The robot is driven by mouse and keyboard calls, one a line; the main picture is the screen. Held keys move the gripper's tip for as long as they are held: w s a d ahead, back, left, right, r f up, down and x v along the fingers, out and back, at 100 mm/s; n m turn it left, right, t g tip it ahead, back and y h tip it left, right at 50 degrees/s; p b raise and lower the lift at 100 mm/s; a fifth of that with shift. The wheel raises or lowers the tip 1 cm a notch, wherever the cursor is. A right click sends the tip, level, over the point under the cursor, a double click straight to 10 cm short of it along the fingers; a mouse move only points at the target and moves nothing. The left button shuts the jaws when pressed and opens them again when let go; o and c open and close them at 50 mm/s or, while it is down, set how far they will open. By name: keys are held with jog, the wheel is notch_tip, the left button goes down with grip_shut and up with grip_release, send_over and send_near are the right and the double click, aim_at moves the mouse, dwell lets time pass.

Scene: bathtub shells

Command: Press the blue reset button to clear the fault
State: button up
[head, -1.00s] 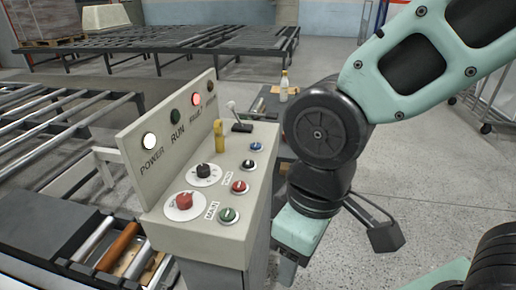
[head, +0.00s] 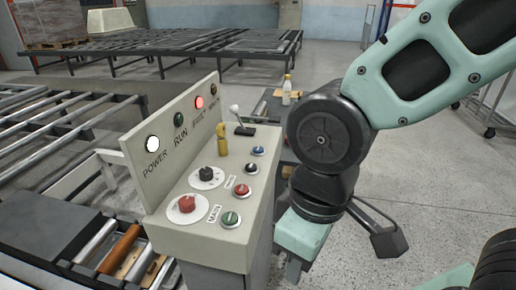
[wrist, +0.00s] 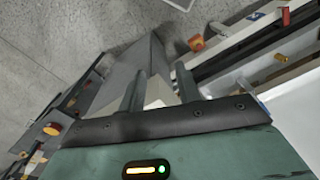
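The blue button (head: 258,151) is the farthest in the right-hand row on the sloped top of a beige control panel (head: 190,243). A dark button (head: 251,168), a red button (head: 241,190) and a green button (head: 230,219) are nearer in that row. The red fault lamp (head: 199,103) is lit. My gripper is at the panel's right side, low and apart from the blue button; its fingers are mostly hidden in the head view. In the wrist view my gripper (wrist: 160,90) has its two fingers apart, with nothing seen held between them.
A bottle (head: 287,86) stands behind. Roller conveyors lie left and behind.

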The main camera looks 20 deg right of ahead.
grip_shut()
dwell(1.4)
